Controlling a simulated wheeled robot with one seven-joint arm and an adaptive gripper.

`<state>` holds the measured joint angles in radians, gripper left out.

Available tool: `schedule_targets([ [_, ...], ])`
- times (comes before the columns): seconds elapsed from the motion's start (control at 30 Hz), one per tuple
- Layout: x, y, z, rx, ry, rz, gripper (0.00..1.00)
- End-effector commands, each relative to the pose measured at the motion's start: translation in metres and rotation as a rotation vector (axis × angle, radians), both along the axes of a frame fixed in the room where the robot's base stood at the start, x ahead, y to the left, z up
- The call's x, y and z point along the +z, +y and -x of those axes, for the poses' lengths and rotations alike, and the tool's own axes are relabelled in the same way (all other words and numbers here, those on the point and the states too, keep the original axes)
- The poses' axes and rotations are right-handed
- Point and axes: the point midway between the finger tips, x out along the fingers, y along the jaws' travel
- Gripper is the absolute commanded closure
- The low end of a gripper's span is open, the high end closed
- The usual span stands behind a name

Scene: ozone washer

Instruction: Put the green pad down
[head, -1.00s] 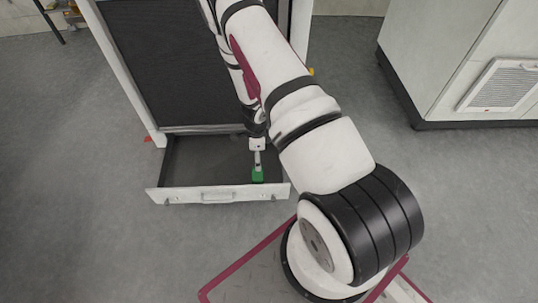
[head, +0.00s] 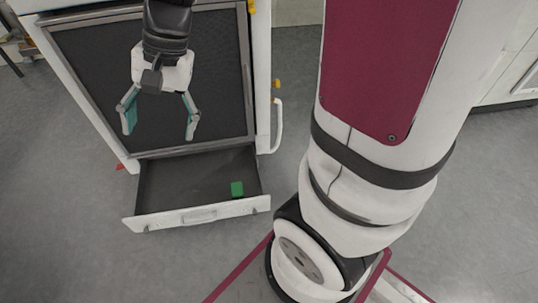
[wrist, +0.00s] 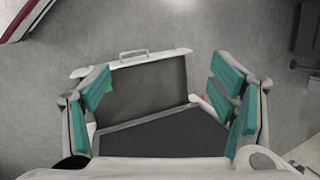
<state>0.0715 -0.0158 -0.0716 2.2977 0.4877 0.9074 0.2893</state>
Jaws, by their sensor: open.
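The green pad (head: 237,189) lies in the open drawer (head: 168,181), close to its front panel and right side in the head view. In the wrist view the green pad (wrist: 109,88) shows as a small patch beside the left finger, partly hidden. My gripper (head: 160,122) is open and empty. It is raised in front of the dark panel of the cabinet, above the drawer and apart from the pad.
The drawer's white front panel (head: 197,215) has a handle. The cabinet's dark panel (head: 150,80) stands behind the drawer, with a white side handle (head: 278,126) at its right. Grey floor (head: 70,240) is clear to the left and in front.

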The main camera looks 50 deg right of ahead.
Motion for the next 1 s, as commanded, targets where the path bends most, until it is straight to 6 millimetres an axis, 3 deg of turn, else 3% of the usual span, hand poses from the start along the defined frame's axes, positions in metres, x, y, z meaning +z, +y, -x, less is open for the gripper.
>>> schedule_targets([
  [0.03,0.015,0.003,0.019,0.067,-0.023,0.018,0.22],
  [0.2,0.045,0.003,0.088,0.293,-0.063,0.101,0.22],
  [0.5,0.062,-0.022,0.195,0.603,-0.089,0.295,0.22],
  [0.7,0.061,-0.036,0.228,0.689,-0.086,0.373,0.22],
  [1.0,0.060,-0.039,0.233,0.701,-0.081,0.385,0.22],
])
